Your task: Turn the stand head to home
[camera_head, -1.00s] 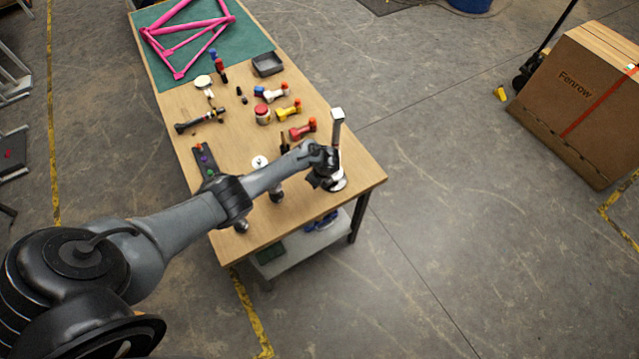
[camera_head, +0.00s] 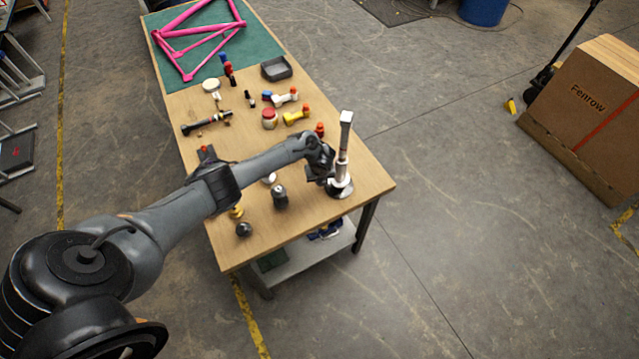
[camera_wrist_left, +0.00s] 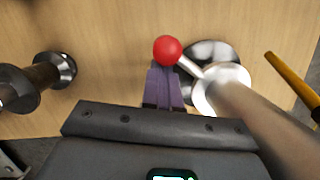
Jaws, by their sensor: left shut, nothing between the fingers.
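The stand, a pale upright post (camera_head: 343,160) on a round metal base, stands near the table's front right corner. Its head (camera_head: 346,117) is a light block at the post's top. In the left wrist view the post (camera_wrist_left: 262,115) runs toward the camera at right, and a short lever with a red ball (camera_wrist_left: 168,50) sticks out beside the base (camera_wrist_left: 212,52). My left gripper (camera_head: 328,180) is just left of the post, low down. Its purple fingers (camera_wrist_left: 165,82) are shut and empty, with tips close to the red ball; I cannot tell if they touch. My right gripper is out of view.
The wooden table (camera_head: 300,222) holds a dark upright fitting (camera_head: 280,197) left of the gripper, also in the wrist view (camera_wrist_left: 35,80). Several coloured tools, a red-lidded jar (camera_head: 269,118), a grey tray (camera_head: 276,68) and a pink frame (camera_head: 195,35) lie farther back.

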